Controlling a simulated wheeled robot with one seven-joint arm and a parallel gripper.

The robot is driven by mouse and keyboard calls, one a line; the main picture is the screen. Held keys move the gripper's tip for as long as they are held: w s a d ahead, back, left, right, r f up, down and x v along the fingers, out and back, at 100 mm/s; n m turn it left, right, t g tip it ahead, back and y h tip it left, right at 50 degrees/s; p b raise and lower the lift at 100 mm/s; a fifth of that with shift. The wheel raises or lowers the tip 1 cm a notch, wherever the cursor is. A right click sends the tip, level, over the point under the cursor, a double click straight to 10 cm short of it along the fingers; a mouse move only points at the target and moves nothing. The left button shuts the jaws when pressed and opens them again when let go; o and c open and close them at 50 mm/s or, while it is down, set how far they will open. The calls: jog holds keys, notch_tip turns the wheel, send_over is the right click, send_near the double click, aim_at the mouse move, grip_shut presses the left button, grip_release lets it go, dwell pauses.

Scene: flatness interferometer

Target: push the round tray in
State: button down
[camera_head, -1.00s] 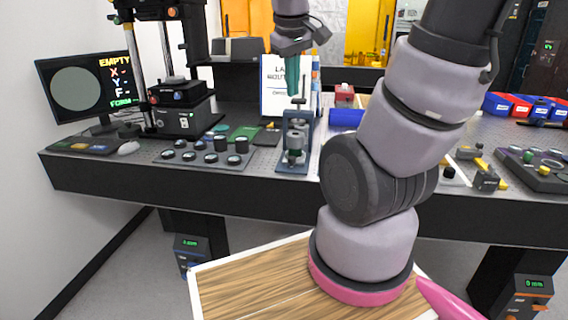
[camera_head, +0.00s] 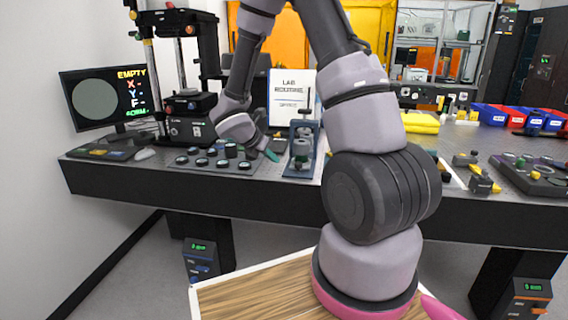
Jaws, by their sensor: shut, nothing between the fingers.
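The interferometer (camera_head: 190,132) stands at the back left of the bench, a black column over a dark boxy base. A dark rounded part (camera_head: 188,93) sits on the base, below the column's head; I cannot tell for sure that it is the round tray, or how far out it is. My gripper (camera_head: 271,155) has teal fingers, shut and empty. It is low over the bench, right of the interferometer, with the fingers pointing right and down. The wrist hides part of the bench behind it.
A plate of several dark round pieces (camera_head: 212,160) lies left of my gripper. A small upright stand (camera_head: 301,148) is close on its right. A monitor (camera_head: 105,98) reading "EMPTY" is at far left. A sign (camera_head: 291,97) stands behind.

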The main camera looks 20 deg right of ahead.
aim_at(296, 153)
jog(key=x, duration=0.3)
jog(key=d+r+x, duration=0.1)
jog(key=x, duration=0.7)
jog(key=shift+w+d+r, duration=0.1)
jog(key=shift+w+d, duration=0.25)
jog(key=shift+d, duration=0.05)
jog(key=shift+w+d, duration=0.35)
jog(key=shift+d, duration=0.15)
jog(key=w+d, duration=0.1)
jog(key=w, duration=0.1)
jog(key=w+d, duration=0.2)
jog(key=w, duration=0.1)
jog(key=w+d, duration=0.2)
jog(key=shift+w, duration=0.15)
jog(key=shift+w+d+r, duration=0.1)
jog(key=shift+w+d, duration=0.1)
jog(key=shift+w, duration=0.15)
